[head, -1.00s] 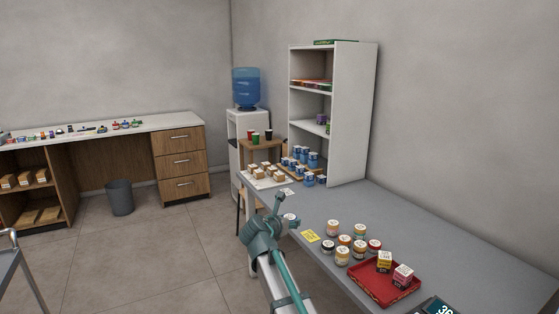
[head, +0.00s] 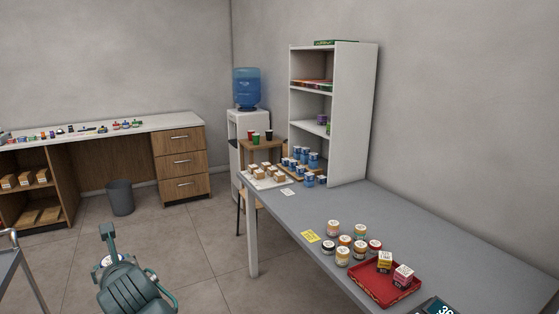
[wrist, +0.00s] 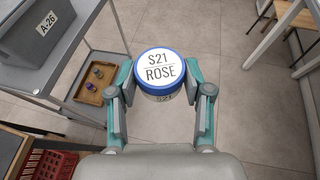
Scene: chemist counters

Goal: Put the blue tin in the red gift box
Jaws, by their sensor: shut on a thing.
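My gripper (wrist: 160,98) is shut on a round tin (wrist: 160,70) with a blue rim and a white top marked "S21 ROSE". The tin is held between the two fingers, clear of any surface, over the floor. In the head view my gripper (head: 108,256) is at the lower left, away from the tables, and mostly hides the tin (head: 103,261). I cannot make out a red gift box in either view.
A grey table (head: 300,206) at the right holds several jars, a red tray (head: 362,287) with small boxes, and blue-labelled tins. In the wrist view, a grey trolley (wrist: 63,68) stands at left and a red basket (wrist: 50,164) at lower left. Open floor lies between.

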